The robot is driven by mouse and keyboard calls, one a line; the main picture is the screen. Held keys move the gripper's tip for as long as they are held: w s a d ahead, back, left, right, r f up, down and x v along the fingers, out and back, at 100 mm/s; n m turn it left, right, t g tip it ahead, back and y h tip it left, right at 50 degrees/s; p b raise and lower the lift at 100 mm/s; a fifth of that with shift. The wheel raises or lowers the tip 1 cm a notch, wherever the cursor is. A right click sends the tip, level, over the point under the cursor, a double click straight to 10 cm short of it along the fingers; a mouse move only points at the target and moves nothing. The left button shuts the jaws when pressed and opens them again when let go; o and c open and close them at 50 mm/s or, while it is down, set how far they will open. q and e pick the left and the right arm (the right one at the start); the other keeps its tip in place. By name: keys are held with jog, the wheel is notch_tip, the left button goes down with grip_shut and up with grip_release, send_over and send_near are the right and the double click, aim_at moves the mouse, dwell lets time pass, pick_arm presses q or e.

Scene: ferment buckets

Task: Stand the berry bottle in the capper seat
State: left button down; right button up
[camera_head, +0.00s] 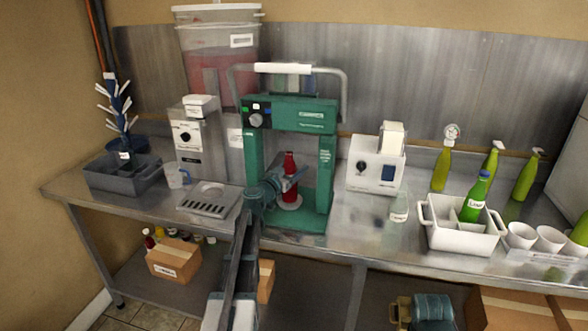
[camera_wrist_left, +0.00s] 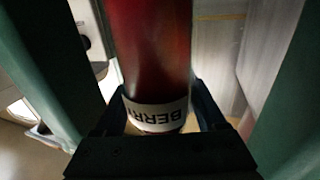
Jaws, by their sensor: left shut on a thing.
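The berry bottle (camera_head: 290,166) is dark red and upright between the posts of the green capper (camera_head: 325,178). A pale round seat (camera_head: 290,205) shows below it on the capper's base. Whether the bottle's bottom touches the seat I cannot tell. My left gripper (camera_head: 284,186) is shut on the bottle and reaches in from the front. In the left wrist view my gripper's dark fingers stand on both sides of the bottle (camera_wrist_left: 152,55), at its white BERRY label (camera_wrist_left: 158,115). The bottle's bottom is hidden there. My right gripper is not in view.
The capper's white-gripped handle (camera_head: 282,69) is raised above. A drip grate (camera_head: 208,207) lies left of the capper, and a white machine (camera_head: 375,172) stands right. A white crate (camera_head: 460,238) holds a green bottle (camera_head: 475,198). Some bench between capper and crate is free.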

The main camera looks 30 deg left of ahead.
pick_arm(q)
jog(key=shift+f+b, duration=0.45)
jog(key=shift+f, duration=0.05)
dwell(0.8)
grip_release()
jog(key=s, duration=1.3)
jog(key=shift+s+a, duration=0.35)
jog(key=shift+s, duration=0.05)
jog(key=shift+s, duration=0.1)
